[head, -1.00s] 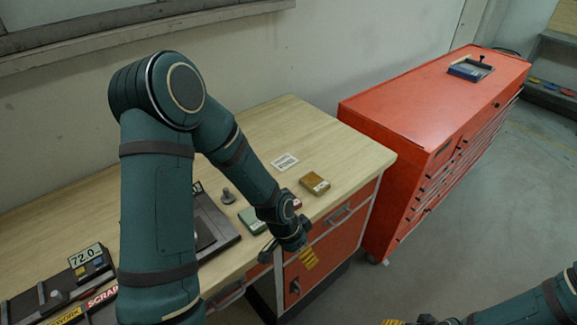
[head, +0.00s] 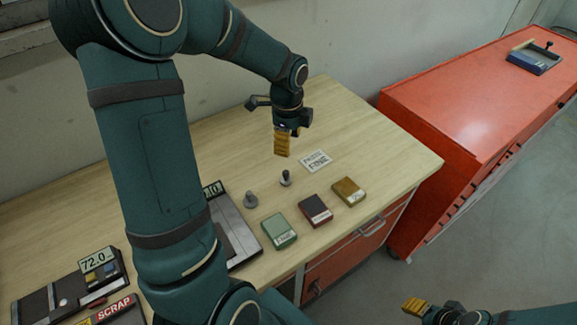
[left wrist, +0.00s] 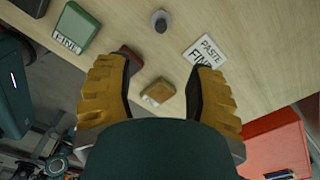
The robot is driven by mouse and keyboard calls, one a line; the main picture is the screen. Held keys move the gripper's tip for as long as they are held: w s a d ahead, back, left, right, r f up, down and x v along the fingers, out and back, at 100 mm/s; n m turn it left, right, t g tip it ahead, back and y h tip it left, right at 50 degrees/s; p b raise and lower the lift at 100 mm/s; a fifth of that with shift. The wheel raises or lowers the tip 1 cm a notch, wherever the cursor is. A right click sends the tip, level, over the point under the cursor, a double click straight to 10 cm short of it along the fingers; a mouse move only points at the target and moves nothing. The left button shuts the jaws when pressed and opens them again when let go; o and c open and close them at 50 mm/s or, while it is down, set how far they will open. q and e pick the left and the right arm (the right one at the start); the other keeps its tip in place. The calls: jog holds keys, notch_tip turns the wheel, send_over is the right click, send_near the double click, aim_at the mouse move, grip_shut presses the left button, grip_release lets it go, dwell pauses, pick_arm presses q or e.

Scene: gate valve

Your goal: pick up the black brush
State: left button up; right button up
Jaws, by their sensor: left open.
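My left gripper (head: 283,142) hangs over the wooden bench with its yellow-padded fingers apart. In the left wrist view its fingers (left wrist: 158,95) are wide open with nothing between them in grip. A small dark upright piece with a rounded base (head: 286,178) stands on the bench below the gripper, apart from it; it may be the black brush, but it is too small to be sure. A grey knob-like piece (head: 250,199) stands beside it. My right gripper (head: 430,308) is at the lower right, partly visible, its opening unclear.
Green (head: 279,231), dark red (head: 316,209) and brown (head: 349,191) blocks lie along the bench's front. A "PASTE FINE" label (head: 317,160) lies behind them. A red cabinet (head: 460,95) bears a blue tray (head: 533,62) holding a black-knobbed item. A grey plate (head: 233,236) lies left.

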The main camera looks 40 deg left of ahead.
aim_at(286, 171)
pick_arm(q)
notch_tip(286, 171, down, 8)
jog(key=shift+s+a+r+b, duration=0.1)
jog(key=shift+s+b, duration=0.05)
jog(key=shift+b, duration=0.15)
jog(key=shift+a+f, duration=0.15)
jog(key=shift+f, duration=2.55)
grip_shut()
